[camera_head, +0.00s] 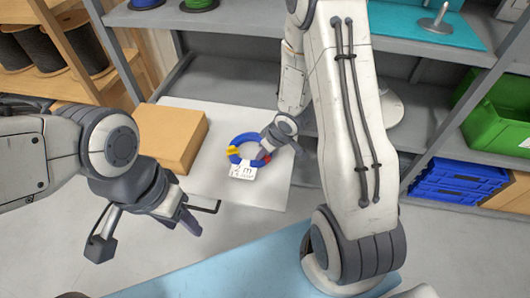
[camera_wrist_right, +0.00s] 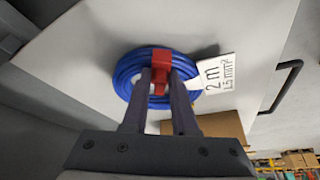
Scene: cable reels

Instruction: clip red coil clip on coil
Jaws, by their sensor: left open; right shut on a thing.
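A blue cable coil (camera_head: 237,140) lies on a light grey board, with a white tag (camera_head: 243,172) reading 2 m at its edge. A yellow clip (camera_head: 233,150) sits on the coil's left side. My right gripper (camera_head: 267,150) is at the coil's right side, shut on the red clip (camera_wrist_right: 161,60). In the right wrist view the red clip lies across the blue coil (camera_wrist_right: 127,75) between the fingertips. I cannot tell whether it wraps fully around the bundle. My left gripper (camera_head: 190,217) is open and empty, in front of the board and left of the coil.
A brown box (camera_head: 170,138) is left of the coil on the grey board (camera_head: 275,195), which has a black handle (camera_head: 207,209) at its front. Grey shelving stands behind. Green (camera_head: 500,120) and blue (camera_head: 458,180) crates are at right. A light blue surface (camera_head: 230,270) is in front.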

